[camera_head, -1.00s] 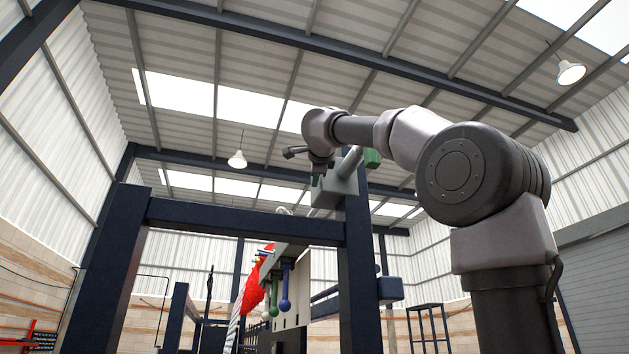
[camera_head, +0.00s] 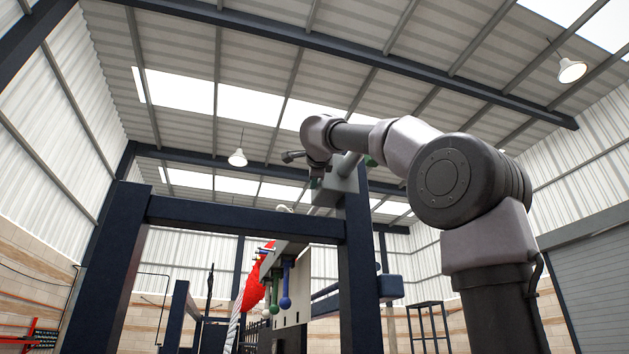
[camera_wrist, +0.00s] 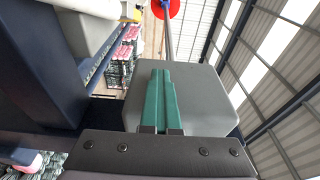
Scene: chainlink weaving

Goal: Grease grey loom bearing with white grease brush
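The grey block (camera_head: 338,190), seemingly the loom bearing, sits at the top of the dark blue post. It fills the middle of the wrist view (camera_wrist: 205,95). My gripper (camera_wrist: 161,75) has teal fingers lying close together over the block; nothing shows between them. In the head view my gripper (camera_head: 316,184) points down beside the block's upper left; contact cannot be told. Several hanging pieces with round ends, one blue (camera_head: 285,302), one green (camera_head: 274,310) and a whitish one (camera_head: 265,313), show below the crossbar. I cannot tell whether the whitish one is the grease brush.
The dark blue loom crossbar (camera_head: 245,220) and its right post (camera_head: 358,270) stand close below my arm. The space above the loom is open.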

